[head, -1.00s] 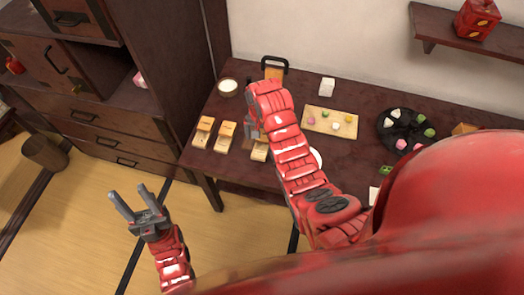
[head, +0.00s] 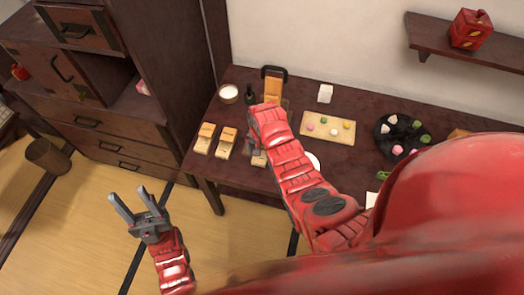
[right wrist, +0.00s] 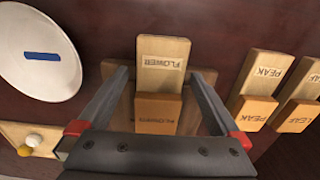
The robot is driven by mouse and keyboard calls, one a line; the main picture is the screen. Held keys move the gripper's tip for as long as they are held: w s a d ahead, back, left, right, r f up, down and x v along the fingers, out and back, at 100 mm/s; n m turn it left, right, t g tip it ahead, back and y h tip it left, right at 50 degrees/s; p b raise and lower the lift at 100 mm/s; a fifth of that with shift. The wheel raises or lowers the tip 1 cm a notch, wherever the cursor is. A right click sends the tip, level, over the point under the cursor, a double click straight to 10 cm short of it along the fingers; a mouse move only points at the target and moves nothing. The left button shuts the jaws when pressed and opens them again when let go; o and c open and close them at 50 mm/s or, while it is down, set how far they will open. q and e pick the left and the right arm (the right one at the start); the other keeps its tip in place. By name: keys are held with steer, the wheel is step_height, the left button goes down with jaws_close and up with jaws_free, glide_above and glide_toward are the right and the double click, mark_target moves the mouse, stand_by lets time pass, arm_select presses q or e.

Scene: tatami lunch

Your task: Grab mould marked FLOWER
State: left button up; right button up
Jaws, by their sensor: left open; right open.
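The mould marked FLOWER (right wrist: 163,64) is a pale wooden block with a darker orange-brown front piece, its label upside down in the right wrist view. My right gripper (right wrist: 163,73) is open, with one finger on each side of this mould in the picture; I cannot tell whether they touch it. In the head view the mould (head: 258,159) is mostly hidden by my right arm. The similar moulds PEAK (right wrist: 265,73) and LEAF (right wrist: 303,77) stand beside it to the right in the wrist view. My left gripper (head: 128,191) is open and empty above the tatami floor.
The dark table holds a white bowl (head: 229,92), a dark bottle (head: 250,95), a wooden board with sweets (head: 316,132) and a black plate (head: 401,146). A white plate with a blue mark (right wrist: 30,72) lies left of the mould in the wrist view. A drawer chest stands left.

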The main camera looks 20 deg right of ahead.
steer(key=c, duration=1.4)
steer(key=shift+r, duration=0.15)
